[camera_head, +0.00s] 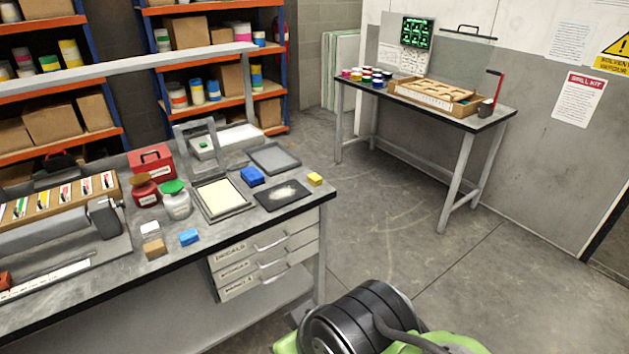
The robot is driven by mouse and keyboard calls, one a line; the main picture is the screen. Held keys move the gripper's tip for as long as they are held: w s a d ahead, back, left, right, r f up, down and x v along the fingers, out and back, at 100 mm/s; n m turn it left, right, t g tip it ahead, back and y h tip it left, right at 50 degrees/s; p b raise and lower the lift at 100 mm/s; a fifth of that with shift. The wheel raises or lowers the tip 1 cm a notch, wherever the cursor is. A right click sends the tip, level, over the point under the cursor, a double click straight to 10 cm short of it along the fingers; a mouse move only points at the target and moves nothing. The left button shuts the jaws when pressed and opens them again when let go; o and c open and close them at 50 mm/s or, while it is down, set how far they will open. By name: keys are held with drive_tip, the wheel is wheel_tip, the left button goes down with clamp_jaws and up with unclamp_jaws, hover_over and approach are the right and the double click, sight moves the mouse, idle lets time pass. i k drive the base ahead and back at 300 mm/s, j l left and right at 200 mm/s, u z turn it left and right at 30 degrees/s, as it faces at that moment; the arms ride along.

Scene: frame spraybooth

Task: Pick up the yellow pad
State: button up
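A small yellow block (315,179), which looks like the yellow pad, lies at the right end of the grey workbench (297,206), close to its edge. It is uncovered, with the dark mat on its left. A tan block (153,248) lies farther left on the bench near the front edge. A black and green part of my own arm shows at the bottom of the picture, well below and apart from the bench end. My gripper's fingers are not in view.
A dark mat with pale powder (283,195), a blue block (252,176) and a framed cream panel (222,198) lie left of the yellow block. Drawers (262,262) hang under the bench. Open floor (385,225) separates it from a second table (380,93).

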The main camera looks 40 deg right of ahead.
sight(316, 180)
drive_tip(key=i+l+u, duration=0.4)
drive_tip(key=l, duration=0.25)
drive_tip(key=i+l+u, duration=0.1)
drive_tip(key=l+u, duration=0.3)
drive_tip(key=l, duration=0.3)
drive_tip(key=i+l+u, duration=0.1)
drive_tip(key=l+u, duration=0.3)
drive_tip(key=l, duration=0.35)
drive_tip(key=l+u, duration=0.45)
drive_tip(key=l, duration=0.3)
